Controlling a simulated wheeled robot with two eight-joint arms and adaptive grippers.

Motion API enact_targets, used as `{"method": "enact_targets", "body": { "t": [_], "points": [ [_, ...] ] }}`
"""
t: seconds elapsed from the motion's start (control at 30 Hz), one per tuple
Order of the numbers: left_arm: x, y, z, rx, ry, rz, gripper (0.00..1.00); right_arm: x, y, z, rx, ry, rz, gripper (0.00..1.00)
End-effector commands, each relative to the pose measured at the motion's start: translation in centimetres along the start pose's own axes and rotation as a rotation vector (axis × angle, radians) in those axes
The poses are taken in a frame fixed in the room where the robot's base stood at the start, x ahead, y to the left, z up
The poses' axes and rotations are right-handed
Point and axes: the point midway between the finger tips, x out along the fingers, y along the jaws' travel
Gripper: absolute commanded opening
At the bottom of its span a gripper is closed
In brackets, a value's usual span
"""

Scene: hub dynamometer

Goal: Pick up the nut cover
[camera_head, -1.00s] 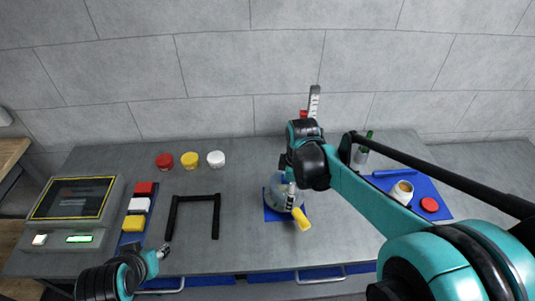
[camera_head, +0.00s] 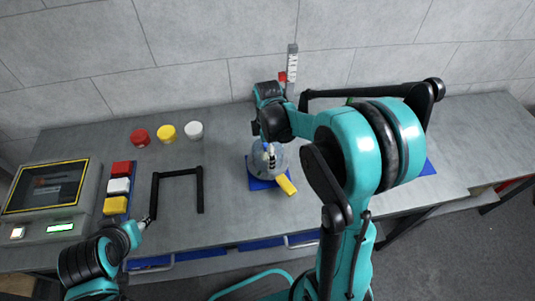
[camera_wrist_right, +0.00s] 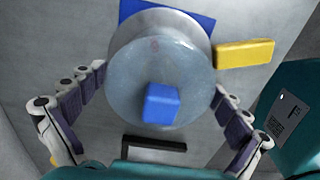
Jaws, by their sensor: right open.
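In the right wrist view, a small blue block (camera_wrist_right: 162,104), which may be the nut cover, sits in the middle of a round, pale translucent disc (camera_wrist_right: 160,58). My right gripper (camera_wrist_right: 160,82) is open, with one finger on each side of the disc, and nothing is held between the fingers. In the head view, the right gripper (camera_head: 268,150) is above the round hub unit (camera_head: 257,163) and partly hides it; the blue block cannot be made out there. My left gripper (camera_head: 145,222) is low at the left, by the bench's front edge; its jaws are too small to read.
A yellow handle (camera_head: 287,186) sticks out from the hub unit, which stands on a blue mat (camera_head: 256,183). A black U-shaped frame (camera_head: 154,190) stands left of it. Red (camera_head: 140,137), yellow (camera_head: 166,133) and white (camera_head: 194,130) caps stand behind. A screen console (camera_head: 48,190) is at far left.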

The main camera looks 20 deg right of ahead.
Motion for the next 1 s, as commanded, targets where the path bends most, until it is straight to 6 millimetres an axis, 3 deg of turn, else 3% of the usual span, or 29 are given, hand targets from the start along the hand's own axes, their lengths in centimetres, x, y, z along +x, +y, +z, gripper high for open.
{"method": "enact_targets", "body": {
  "t": [0.27, 0.4, 0.43, 0.77, 1.0],
  "points": [
    [0.1, 0.0, 0.1, 0.0, 0.0, 0.0, 0.4, 0.6, 0.0, 0.0, 0.0, 0.0, 0.0, 0.97],
    [0.1, 0.0, 0.1, 0.0, 0.0, 0.0, 0.4, 0.5, 0.0, 0.0, 0.0, 0.0, 0.0, 0.6],
    [0.1, 0.0, 0.1, 0.0, 0.0, 0.0, 0.4, 0.5, 0.0, 0.0, 0.0, 0.0, 0.0, 0.59],
    [0.0, 0.0, 0.0, 0.0, 0.0, 0.0, 0.4, 0.1, 0.0, 0.0, 0.0, 0.0, 0.001, 0.59],
    [-1.5, 0.0, -1.1, 0.0, 0.0, 0.0, 0.4, -4.4, 0.0, 0.0, 0.0, 0.0, 0.0, 0.59]
  ]
}}
